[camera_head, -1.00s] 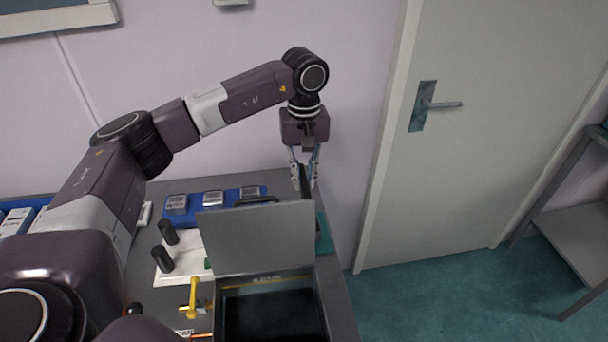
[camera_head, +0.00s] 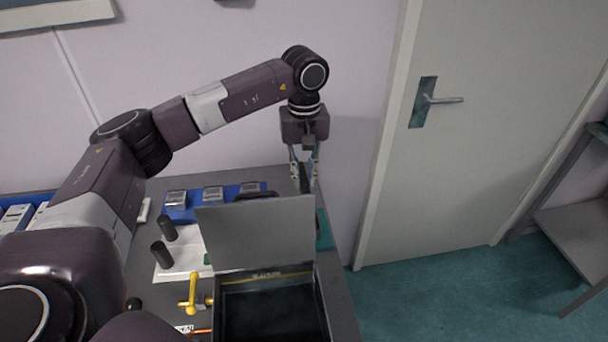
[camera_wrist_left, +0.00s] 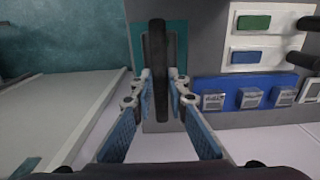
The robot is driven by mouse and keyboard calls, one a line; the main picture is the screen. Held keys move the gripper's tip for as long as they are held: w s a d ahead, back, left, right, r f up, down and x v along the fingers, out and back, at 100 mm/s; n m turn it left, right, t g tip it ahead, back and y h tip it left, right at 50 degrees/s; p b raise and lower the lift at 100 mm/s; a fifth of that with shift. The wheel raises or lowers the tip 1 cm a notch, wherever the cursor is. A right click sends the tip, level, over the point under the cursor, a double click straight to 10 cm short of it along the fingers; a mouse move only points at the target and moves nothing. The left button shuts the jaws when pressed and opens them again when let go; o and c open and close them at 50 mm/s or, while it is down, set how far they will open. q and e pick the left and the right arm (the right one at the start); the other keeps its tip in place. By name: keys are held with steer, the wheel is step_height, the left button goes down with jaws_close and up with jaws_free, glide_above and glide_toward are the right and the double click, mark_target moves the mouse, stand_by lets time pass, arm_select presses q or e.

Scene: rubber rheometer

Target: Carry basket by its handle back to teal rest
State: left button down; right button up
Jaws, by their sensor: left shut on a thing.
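My left gripper (camera_head: 304,184) points down behind the raised grey lid (camera_head: 258,233) and is shut on a black handle. In the left wrist view the black handle (camera_wrist_left: 158,55) runs upright as a long bar between the blue-padded fingers (camera_wrist_left: 161,88). The teal rest (camera_wrist_left: 176,42) shows beneath and beside the bar there, and a strip of it (camera_head: 324,230) shows right of the lid in the head view. The basket's body cannot be made out; the lid blocks the head view. My right gripper is not in view.
The lid stands on an open dark bath (camera_head: 270,310). Left of it are a yellow tap (camera_head: 193,293), a white plate (camera_head: 185,262) with black cylinders, and a blue tray (camera_head: 180,212) with several silver blocks. The bench's right edge is close, with floor and a door (camera_head: 480,130) beyond.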

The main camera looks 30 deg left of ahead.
arm_select(q)
steer(key=shift+f+b, duration=0.3)
steer(key=shift+f, duration=0.1)
steer(key=c, duration=1.8)
jaws_free()
step_height(320, 180, up, 12)
